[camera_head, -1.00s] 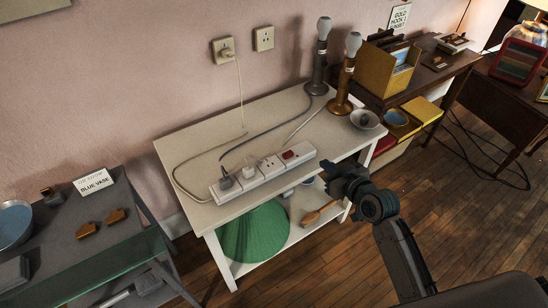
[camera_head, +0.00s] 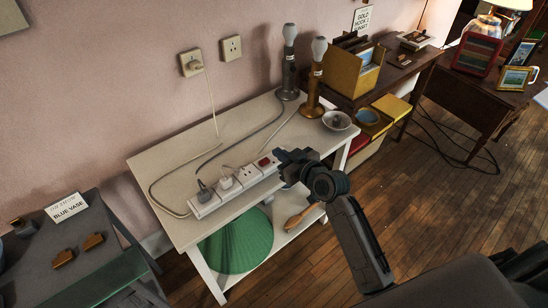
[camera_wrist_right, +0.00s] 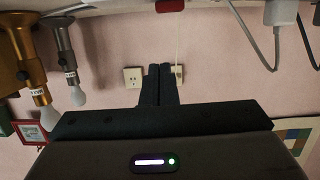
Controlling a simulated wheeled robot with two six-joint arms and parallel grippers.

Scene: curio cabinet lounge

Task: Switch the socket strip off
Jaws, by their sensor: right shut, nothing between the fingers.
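The white socket strip (camera_head: 206,207) lies on the white table, with a grey plug and a white plug in its left half. Its red switch (camera_head: 264,162) is at the right end; it also shows at the top edge of the upside-down right wrist view (camera_wrist_right: 170,5). My right gripper (camera_head: 281,155) is shut and empty, just to the right of the red switch. In the wrist view its fingers (camera_wrist_right: 160,70) are together. I cannot tell whether they touch the strip or whether the switch is lit. My left gripper is not in view.
Two lamps with bare bulbs, one grey (camera_head: 289,70) and one bronze (camera_head: 315,85), stand at the table's back right, near a small bowl (camera_head: 337,121). Cables cross the table (camera_head: 160,155) behind the strip. A green ribbed object (camera_head: 240,245) sits on the lower shelf.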

